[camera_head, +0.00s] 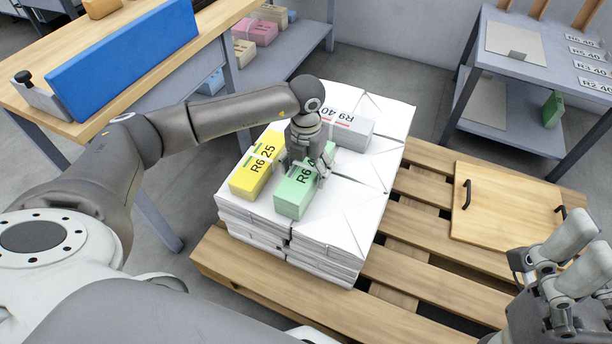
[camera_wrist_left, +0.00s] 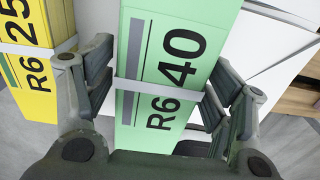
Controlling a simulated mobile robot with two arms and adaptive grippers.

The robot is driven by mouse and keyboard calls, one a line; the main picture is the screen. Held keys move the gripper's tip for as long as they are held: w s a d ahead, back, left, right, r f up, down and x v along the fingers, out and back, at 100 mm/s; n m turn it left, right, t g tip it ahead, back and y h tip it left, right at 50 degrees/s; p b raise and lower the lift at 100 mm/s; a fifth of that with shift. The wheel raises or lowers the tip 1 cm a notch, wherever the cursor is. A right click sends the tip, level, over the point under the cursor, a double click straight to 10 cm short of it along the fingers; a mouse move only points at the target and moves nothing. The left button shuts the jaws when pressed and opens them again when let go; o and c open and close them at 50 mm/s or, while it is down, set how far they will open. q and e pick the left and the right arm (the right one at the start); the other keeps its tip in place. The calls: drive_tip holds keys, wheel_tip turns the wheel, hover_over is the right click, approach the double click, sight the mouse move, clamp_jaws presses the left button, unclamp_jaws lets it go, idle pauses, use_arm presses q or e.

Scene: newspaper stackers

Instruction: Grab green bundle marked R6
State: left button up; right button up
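The green bundle marked R6 40 (camera_head: 296,192) lies on top of a stack of white paper, with a pale strap around it. In the left wrist view the green bundle (camera_wrist_left: 160,70) fills the middle, its label facing the camera. My left gripper (camera_head: 308,168) is over the bundle's far part, pointing down. In the wrist view the fingers of my left gripper (camera_wrist_left: 162,88) straddle the bundle, one close along each side; firm contact does not show. My right gripper (camera_head: 572,262) is at the lower right, away from the stack; its finger opening is unclear.
A yellow bundle marked R6 25 (camera_head: 257,166) lies close left of the green one. A grey bundle marked R9 40 (camera_head: 348,130) lies behind. The paper stack (camera_head: 350,215) stands on a wooden pallet (camera_head: 240,262), with a handled board (camera_head: 505,215) at right. Tables stand left and right.

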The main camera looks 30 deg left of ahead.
use_arm(q)
drive_tip(key=c, duration=1.5)
drive_tip(key=shift+w+r, duration=0.1)
clamp_jaws()
